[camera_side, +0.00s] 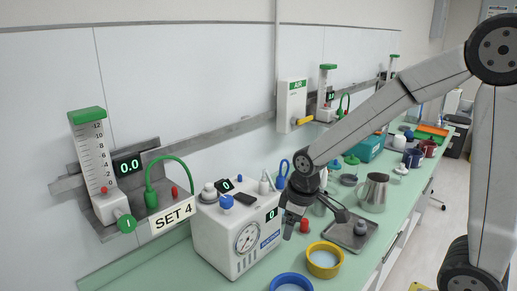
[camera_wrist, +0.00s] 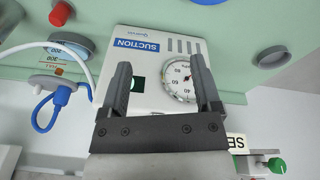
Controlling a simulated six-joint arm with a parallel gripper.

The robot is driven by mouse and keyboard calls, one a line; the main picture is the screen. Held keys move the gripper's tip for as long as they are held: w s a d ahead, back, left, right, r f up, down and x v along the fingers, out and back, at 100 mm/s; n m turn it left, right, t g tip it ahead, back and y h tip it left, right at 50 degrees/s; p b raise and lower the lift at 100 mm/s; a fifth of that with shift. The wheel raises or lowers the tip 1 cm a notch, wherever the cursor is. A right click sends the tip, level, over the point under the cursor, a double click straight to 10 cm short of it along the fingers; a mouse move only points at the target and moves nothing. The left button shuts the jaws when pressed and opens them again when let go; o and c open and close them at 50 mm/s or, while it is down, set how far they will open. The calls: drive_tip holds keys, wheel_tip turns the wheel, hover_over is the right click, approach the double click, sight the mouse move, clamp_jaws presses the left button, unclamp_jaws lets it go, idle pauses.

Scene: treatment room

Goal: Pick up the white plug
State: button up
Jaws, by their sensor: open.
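A rounded white stopper-like piece (camera_side: 208,191) sits on the back left of the suction unit's top in the side view; it may be the white plug, but I cannot tell for sure. A small white bottle-like piece (camera_side: 265,184) stands farther right on the same unit. My gripper (camera_side: 314,214) is to the right of these, beside the front right of the unit, apart from both. In the wrist view my gripper (camera_wrist: 160,64) has its two fingers spread, with only the unit's front behind the gap. It is open and empty. No clear white plug shows between the fingers.
The white suction unit (camera_side: 222,234) with its dial stands close to my gripper. A yellow bowl (camera_side: 324,260), a blue bowl (camera_side: 290,283), a red cap (camera_side: 305,226), a metal tray (camera_side: 350,232) and a steel jug (camera_side: 373,191) crowd the green counter (camera_side: 403,206). A blue loop (camera_side: 282,174) stands behind.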

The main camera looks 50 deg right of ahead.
sight(263, 181)
drive_tip(key=w+d+r+n, duration=0.1)
drive_tip(key=w+r+n, duration=0.2)
drive_tip(key=w, duration=0.1)
drive_tip(key=w+d+r+n+g, duration=0.1)
drive_tip(key=w+d+r+n, duration=0.1)
drive_tip(key=w+r+n, duration=0.2)
drive_tip(key=w+d+r+n+g, duration=0.1)
drive_tip(key=w+r+n, duration=0.2)
drive_tip(key=w, duration=0.1)
drive_tip(key=shift+w+d+r, duration=0.15)
drive_tip(key=shift+w+d, duration=0.1)
drive_tip(key=shift+w, duration=0.05)
drive_tip(key=shift+w+d+r+n, duration=0.15)
drive_tip(key=shift+w+r+n, duration=0.25)
drive_tip(key=shift+n, duration=0.4)
drive_tip(key=shift+f, duration=0.1)
drive_tip(key=shift+f, duration=1.25)
drive_tip(key=shift+f, duration=0.1)
drive_tip(key=shift+f, duration=2.5)
drive_tip(key=shift+c, duration=0.2)
clamp_jaws()
